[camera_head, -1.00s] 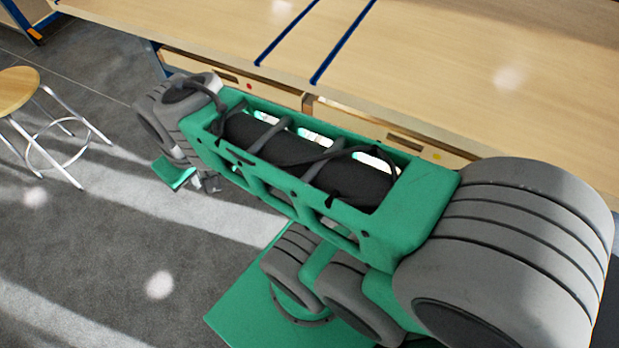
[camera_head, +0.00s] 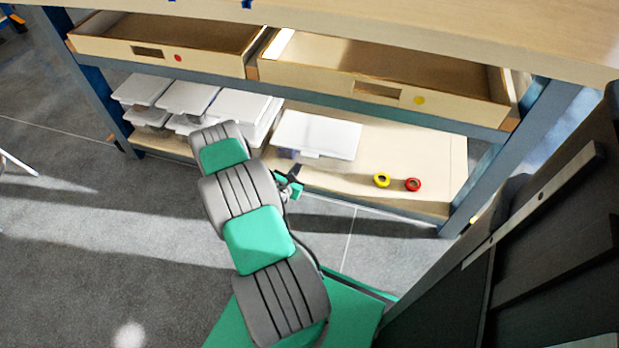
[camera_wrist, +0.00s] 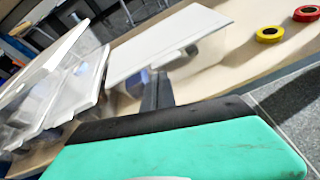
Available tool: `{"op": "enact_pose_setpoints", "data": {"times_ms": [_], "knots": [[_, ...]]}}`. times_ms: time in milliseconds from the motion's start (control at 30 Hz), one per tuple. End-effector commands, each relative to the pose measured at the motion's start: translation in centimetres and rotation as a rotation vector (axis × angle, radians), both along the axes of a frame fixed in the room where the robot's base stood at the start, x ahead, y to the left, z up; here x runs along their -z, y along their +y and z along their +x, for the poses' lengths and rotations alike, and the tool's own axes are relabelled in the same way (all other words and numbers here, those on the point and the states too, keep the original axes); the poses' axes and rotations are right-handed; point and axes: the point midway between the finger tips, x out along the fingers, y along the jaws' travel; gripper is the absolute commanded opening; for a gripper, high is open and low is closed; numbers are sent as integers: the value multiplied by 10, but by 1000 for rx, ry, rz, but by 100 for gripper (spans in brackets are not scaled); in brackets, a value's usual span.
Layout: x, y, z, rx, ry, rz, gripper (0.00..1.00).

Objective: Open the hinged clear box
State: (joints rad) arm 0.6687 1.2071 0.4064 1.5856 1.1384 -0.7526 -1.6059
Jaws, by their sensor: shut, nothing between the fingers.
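A clear box with a flat white lid (camera_head: 318,133) stands on the lower shelf, right of the stacked boxes. In the wrist view its white lid (camera_wrist: 168,38) lies over a see-through body, and the lid appears down. My gripper (camera_head: 293,176) is at the front of this box, low near the shelf's front edge. In the wrist view my gripper (camera_wrist: 158,88) has its fingers together and empty, just below the lid's near edge. I cannot tell whether the fingertips touch the box. The hinge is not visible.
Several stacked clear boxes with white lids (camera_head: 190,98) fill the shelf's left. A yellow tape roll (camera_head: 382,180) and a red tape roll (camera_head: 413,184) lie on the bare shelf (camera_head: 440,150) at right. Two open drawers (camera_head: 330,88) (camera_head: 200,55) hang above. A table leg (camera_head: 510,150) bounds the right.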

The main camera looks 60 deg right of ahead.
Motion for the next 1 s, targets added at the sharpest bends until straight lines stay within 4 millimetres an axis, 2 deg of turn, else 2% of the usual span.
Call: {"op": "enact_pose_setpoints", "data": {"times_ms": [33, 100, 200, 333, 733, 800, 1000], "knots": [[35, 3, -14, -42, 80, -15, 0], [53, 7, -25, -94, 163, -36, 0], [61, 8, -30, -127, 210, -48, 0], [65, -5, -28, -126, 211, -50, 0], [95, -84, -16, -123, 207, -49, 0], [76, -84, -13, -129, 208, -49, 0], [54, -82, -13, -129, 210, -46, 0]]}}
